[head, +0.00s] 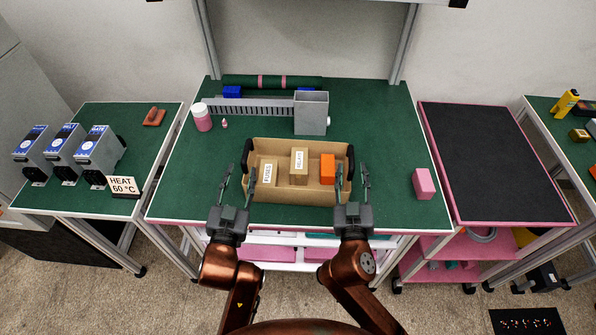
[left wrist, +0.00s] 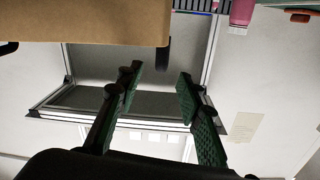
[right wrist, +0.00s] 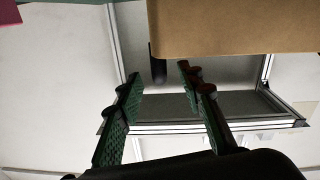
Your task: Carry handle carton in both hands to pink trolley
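The handle carton (head: 290,194) is an open tan box on the green table, with a black handle at each end. It holds a box labelled FUSES, a box labelled RELAY and an orange block. My left gripper (head: 238,175) is open near the carton's left end; the left handle (left wrist: 163,54) shows beyond its fingers in the left wrist view. My right gripper (head: 362,174) is open near the right end; the right handle (right wrist: 158,66) shows beyond its fingers in the right wrist view. Neither holds anything. The pink trolley (head: 490,160) stands at right with a bare dark top.
Behind the carton stand a grey bin (head: 311,113), a slotted grey rail (head: 250,107) and a pink jar (head: 202,118). A pink block (head: 423,184) lies on the table's right side. Grey devices stand on the left table (head: 150,135).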

